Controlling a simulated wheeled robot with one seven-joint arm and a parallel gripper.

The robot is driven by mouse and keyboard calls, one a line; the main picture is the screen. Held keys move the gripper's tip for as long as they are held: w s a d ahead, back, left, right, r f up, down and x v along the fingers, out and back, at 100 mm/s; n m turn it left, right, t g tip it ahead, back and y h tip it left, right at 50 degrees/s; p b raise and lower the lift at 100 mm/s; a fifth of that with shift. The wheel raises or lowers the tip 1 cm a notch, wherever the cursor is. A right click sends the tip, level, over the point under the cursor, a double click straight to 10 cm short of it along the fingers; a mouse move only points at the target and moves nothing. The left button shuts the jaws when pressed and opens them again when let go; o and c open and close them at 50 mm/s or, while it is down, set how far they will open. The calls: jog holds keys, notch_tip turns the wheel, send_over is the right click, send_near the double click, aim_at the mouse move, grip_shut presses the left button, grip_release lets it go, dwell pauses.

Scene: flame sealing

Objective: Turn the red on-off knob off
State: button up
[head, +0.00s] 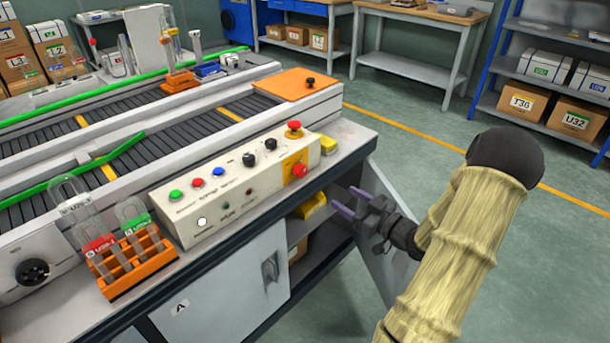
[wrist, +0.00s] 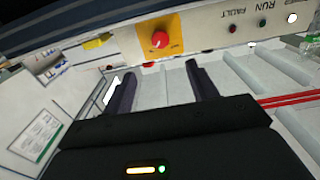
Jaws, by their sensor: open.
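The red knob (head: 299,171) sits on a yellow plate at the right end of the front of the beige control box (head: 215,205). In the wrist view the red knob (wrist: 160,40) is beyond my fingertips and roughly centred between them. Its exact turn angle is too small to tell. My gripper (head: 344,199) is open and empty, to the right of and lower in the picture than the knob, apart from it. Its two dark fingers (wrist: 162,76) show spread in the wrist view. Nothing hides the knob.
A red mushroom button (head: 294,126) stands on top of the box. Green, red, blue and black controls line its top. An orange rack (head: 130,262) with tagged padlock-like pieces stands left. A cabinet (head: 222,290) is below the bench edge. The floor at right is open.

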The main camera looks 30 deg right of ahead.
aim_at(303, 173)
jog(key=b+x, duration=0.1)
jog(key=x, duration=1.5)
jog(key=shift+f+b, duration=0.1)
jog(key=shift+b, duration=0.3)
jog(key=c, duration=1)
